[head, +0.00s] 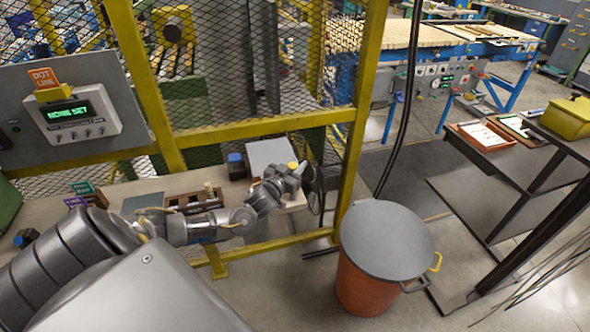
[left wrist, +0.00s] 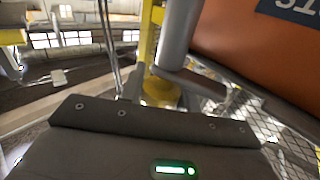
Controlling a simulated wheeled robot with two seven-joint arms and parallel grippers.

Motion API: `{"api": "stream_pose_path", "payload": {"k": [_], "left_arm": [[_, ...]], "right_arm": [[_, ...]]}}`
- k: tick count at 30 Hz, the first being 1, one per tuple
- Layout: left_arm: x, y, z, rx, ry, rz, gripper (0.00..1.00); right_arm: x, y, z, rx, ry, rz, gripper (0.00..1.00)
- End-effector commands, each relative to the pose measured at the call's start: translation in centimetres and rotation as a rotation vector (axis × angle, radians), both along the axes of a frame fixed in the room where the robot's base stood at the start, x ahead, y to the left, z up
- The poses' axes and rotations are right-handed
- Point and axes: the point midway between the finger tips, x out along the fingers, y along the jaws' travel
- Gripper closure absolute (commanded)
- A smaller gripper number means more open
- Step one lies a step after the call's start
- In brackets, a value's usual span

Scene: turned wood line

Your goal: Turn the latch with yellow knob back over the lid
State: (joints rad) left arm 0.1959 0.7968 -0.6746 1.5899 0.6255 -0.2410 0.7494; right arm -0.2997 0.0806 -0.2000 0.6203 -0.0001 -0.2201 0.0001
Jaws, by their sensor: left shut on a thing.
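The grey-lidded box (head: 268,152) stands on the bench, beside the mesh fence. A small yellow knob (head: 293,166) shows at its right edge. My left gripper (head: 294,172) is at the knob and shut on it, with the arm reaching in from the left. In the left wrist view the yellow knob (left wrist: 160,93) shows just beyond the gripper body, partly hidden by a grey bar. The gripper hides most of the latch, so its angle to the lid cannot be told. My right gripper is not in view.
An orange drum (head: 370,288) with a grey cover stands on the floor right of the bench. A yellow post (head: 360,120) rises behind my gripper. A dark wooden rack (head: 196,203) and a blue-topped item (head: 236,165) sit on the bench.

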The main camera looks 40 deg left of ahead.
Motion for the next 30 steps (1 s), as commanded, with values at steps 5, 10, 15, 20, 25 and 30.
{"api": "stream_pose_path", "payload": {"k": [5,10,15,20,25,30], "left_arm": [[0.0,0.0,-0.4,0.005,0.001,-0.166,0.91],[0.0,-0.3,-0.4,0.004,0.001,-0.321,0.91],[-0.1,-0.6,-0.5,0.003,0.002,-0.456,0.91],[-0.1,-0.8,-0.4,0.002,0.001,-0.558,0.91],[-0.2,-1.0,-0.3,0.001,0.001,-0.632,0.91],[-0.2,-1.2,-0.2,0.001,0.002,-0.674,0.91]], "right_arm": [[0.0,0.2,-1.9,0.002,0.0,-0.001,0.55],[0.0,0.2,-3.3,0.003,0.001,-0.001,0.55],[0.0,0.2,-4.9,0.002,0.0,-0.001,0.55],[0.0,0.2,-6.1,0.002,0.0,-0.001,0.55],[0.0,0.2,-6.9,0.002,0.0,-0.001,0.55],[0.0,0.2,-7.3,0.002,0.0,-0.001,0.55]]}}
